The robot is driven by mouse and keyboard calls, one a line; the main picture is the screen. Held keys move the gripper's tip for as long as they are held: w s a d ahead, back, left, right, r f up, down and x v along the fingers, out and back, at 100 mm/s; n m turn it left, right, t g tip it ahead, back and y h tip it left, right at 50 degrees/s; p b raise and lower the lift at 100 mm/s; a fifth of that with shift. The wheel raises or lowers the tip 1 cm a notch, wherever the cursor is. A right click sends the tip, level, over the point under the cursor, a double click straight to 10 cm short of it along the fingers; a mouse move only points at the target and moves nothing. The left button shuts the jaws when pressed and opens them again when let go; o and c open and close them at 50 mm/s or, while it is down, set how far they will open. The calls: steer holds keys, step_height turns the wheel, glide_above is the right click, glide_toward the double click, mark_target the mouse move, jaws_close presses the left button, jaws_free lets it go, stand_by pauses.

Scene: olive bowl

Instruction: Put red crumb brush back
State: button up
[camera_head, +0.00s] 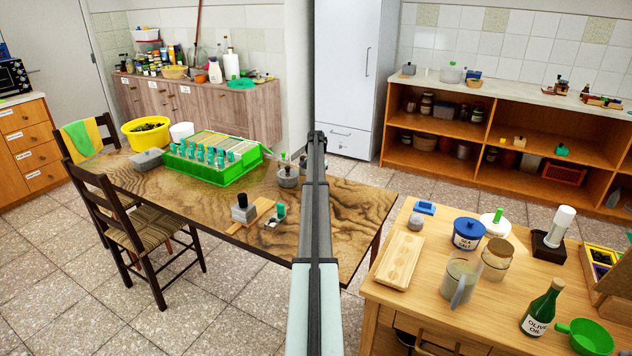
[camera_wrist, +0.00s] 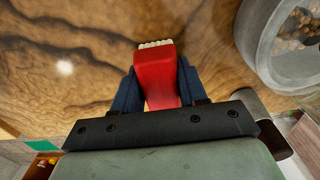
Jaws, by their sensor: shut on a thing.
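The red crumb brush (camera_wrist: 157,72) shows in the wrist view, its pale bristles at the top end of a red body. My gripper (camera_wrist: 158,85) is shut on it, with a dark blue finger on each side. The brush is over the brown wood-grain table, but I cannot tell how high. In the head view my arm runs up the middle over the table (camera_head: 352,215), and neither the brush nor the gripper's fingers can be made out there. No place marked for the brush can be made out.
A round grey container (camera_wrist: 268,45) with brown bits inside stands right of the brush in the wrist view. On the table are a green crate (camera_head: 215,176), a yellow bowl (camera_head: 146,132) and a wooden board (camera_head: 250,217). A wooden counter (camera_head: 405,325) stands front right.

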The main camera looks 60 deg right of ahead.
steer(key=shift+f, duration=0.1)
steer(key=o, duration=1)
step_height(320, 180, up, 12)
steer(key=shift+r, duration=0.15)
stand_by(0.5)
